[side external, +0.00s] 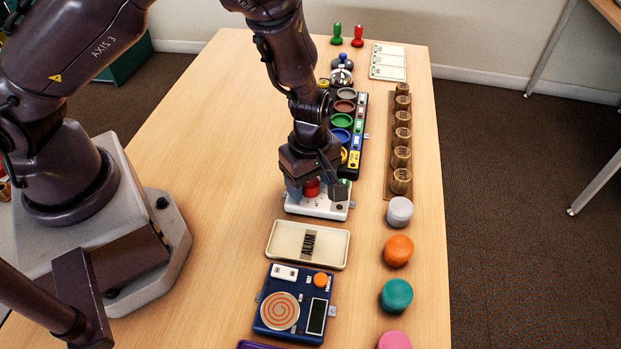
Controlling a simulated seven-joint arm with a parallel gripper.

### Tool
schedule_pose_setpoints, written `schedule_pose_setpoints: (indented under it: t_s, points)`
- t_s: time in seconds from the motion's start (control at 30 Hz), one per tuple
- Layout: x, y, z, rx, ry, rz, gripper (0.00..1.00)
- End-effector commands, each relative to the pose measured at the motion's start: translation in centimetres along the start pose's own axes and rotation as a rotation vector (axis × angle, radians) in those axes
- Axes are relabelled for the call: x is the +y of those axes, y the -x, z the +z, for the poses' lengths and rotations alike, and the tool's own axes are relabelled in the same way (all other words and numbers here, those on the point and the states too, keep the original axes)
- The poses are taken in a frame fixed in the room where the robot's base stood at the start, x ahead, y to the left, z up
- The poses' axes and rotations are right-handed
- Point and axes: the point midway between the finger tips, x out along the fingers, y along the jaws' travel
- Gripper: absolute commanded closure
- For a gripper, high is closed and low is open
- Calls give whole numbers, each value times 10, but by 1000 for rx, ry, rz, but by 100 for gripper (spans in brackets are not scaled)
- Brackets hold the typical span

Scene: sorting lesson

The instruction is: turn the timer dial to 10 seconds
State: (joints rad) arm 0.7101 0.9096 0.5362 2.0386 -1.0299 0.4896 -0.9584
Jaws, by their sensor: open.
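My gripper (316,186) is open and points down over a white device (312,206) near the middle of the table. A red round part (311,188) shows between the fingers, on or just above that device. I cannot tell whether the fingers touch it. The gripper hides much of the device's top, so no dial marking can be read there. A blue device (266,322) nearer the camera has a round orange-and-cream spiral disc (279,311), an orange button (320,280) and a dark display (317,316). I cannot tell for sure which device is the timer.
A dark rack (362,122) with coloured cups stands behind the gripper. Wooden cylinders (402,156) and coloured round pieces (398,250) line the right side. The table's left part (215,140) is clear.

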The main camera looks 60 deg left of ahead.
Motion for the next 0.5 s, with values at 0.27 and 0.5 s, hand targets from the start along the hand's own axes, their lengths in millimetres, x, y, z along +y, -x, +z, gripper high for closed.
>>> schedule_pose_setpoints:
  t_s: [0.27, 0.5]
  points:
    - [0, 0, 0, 0, -1, 0, 88]
    - [0, 1, 0, -1, -17, 0, 88]
